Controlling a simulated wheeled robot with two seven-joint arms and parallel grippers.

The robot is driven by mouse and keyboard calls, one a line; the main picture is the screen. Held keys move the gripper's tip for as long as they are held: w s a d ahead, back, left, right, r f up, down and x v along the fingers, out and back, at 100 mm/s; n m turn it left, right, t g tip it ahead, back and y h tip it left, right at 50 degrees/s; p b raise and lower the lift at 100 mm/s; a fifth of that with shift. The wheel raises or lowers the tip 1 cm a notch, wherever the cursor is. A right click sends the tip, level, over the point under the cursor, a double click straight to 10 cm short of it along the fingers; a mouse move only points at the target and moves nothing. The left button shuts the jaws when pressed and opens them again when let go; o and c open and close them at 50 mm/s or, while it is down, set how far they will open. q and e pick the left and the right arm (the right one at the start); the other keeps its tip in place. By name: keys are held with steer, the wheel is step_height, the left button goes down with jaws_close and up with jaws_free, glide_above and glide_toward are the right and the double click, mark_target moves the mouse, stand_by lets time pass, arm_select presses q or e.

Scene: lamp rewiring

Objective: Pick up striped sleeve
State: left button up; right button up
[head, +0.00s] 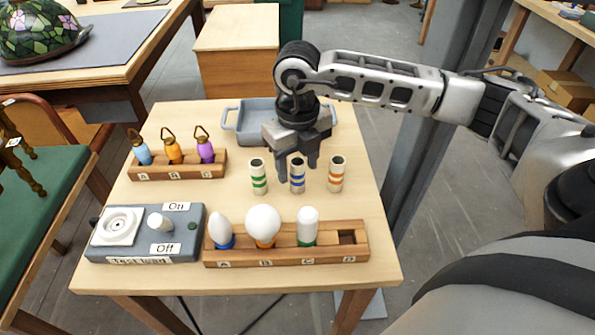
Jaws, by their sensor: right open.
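Three upright pale sleeves with coloured stripes stand in a row on the wooden table: a green-striped sleeve (259,178), a blue-striped sleeve (297,180) and an orange-striped sleeve (336,176). My right gripper (297,162) points down at the blue-striped sleeve, with its open fingers at the height of the sleeve's top in the picture. I cannot tell whether the fingers are around the sleeve or behind it, or whether they touch it. The green and orange sleeves stand apart on either side. My left gripper is out of view.
A wooden rack (330,254) with three bulbs and an empty slot stands in front. A grey switch box (184,247) is at front left. A rack (192,170) with three coloured looped holders is at back left. A grey-blue tray (254,108) is behind my gripper. Table is clear right of the sleeves.

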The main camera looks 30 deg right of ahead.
steer(key=shift+f, duration=0.2)
steer(key=c, duration=1)
steer(key=shift+c, duration=0.2)
